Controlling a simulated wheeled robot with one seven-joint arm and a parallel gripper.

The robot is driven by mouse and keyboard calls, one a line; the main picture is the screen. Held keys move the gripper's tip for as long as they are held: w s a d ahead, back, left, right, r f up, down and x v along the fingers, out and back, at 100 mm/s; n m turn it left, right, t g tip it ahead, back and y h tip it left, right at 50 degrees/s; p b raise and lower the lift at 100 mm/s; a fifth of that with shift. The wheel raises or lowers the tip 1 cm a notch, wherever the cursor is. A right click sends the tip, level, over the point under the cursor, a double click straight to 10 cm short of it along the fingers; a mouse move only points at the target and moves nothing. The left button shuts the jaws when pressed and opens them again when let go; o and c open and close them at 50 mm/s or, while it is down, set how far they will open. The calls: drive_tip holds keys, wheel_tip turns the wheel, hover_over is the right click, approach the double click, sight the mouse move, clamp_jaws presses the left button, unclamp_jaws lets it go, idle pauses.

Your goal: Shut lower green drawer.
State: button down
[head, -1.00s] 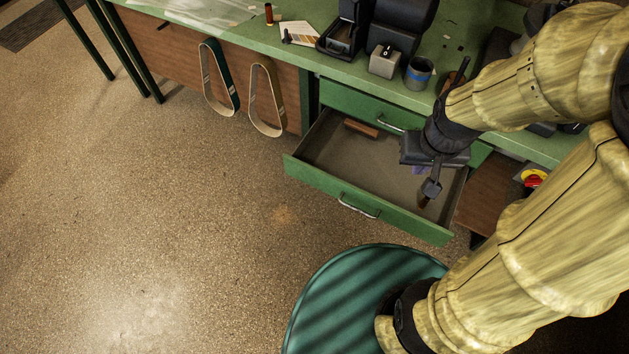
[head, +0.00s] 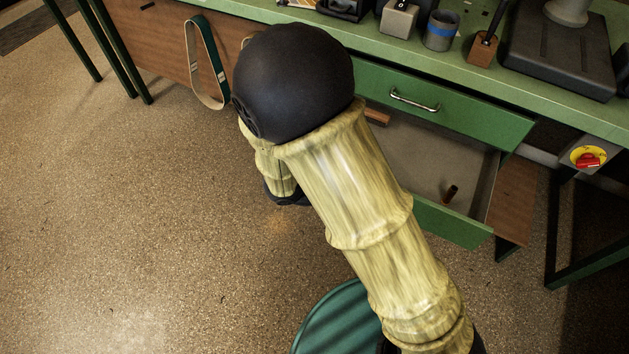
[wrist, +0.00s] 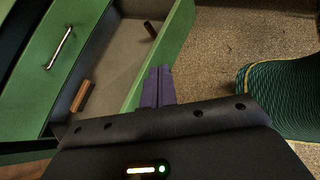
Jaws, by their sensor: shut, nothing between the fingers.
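The lower green drawer (head: 455,222) stands pulled out under the bench in the head view, partly hidden behind my arm. Its green front panel (wrist: 170,45) runs slantwise through the wrist view. A wooden block (head: 377,117) and a small dark brown cylinder (head: 450,193) lie inside; the wrist view also shows the block (wrist: 80,97) and the cylinder (wrist: 150,30). My gripper (wrist: 159,70) is shut and empty, its purple fingers at the near end of the front panel in the wrist view. I cannot tell whether they touch it. The head view hides the fingers.
The upper green drawer (head: 440,105) is shut above, with a metal handle (head: 414,101). A sanding belt (head: 208,65) hangs from the bench at left. A red and yellow switch (head: 588,158) is at right. The speckled floor (head: 130,230) at left is clear.

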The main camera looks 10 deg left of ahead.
drive_tip(key=a+f+n+t+y+b, duration=0.2)
drive_tip(key=a+f+n+t+b, duration=0.3)
drive_tip(key=a, duration=0.4)
drive_tip(key=a+f+n+t+y+b, duration=0.2)
drive_tip(key=a+f+n+t+b, duration=0.3)
drive_tip(key=a, duration=0.4)
drive_tip(key=shift+w+a+f+n+t, duration=0.25)
drive_tip(key=shift+f+n+t, duration=0.6)
drive_tip(key=shift+n+t, duration=0.3)
drive_tip(key=shift+w+b, duration=0.1)
drive_tip(key=shift+b, duration=0.2)
drive_tip(key=b+x, duration=0.4)
drive_tip(key=x, duration=1)
drive_tip(key=shift+b, duration=0.4)
drive_tip(key=shift+w+a+f, duration=0.1)
drive_tip(key=shift+a, duration=0.1)
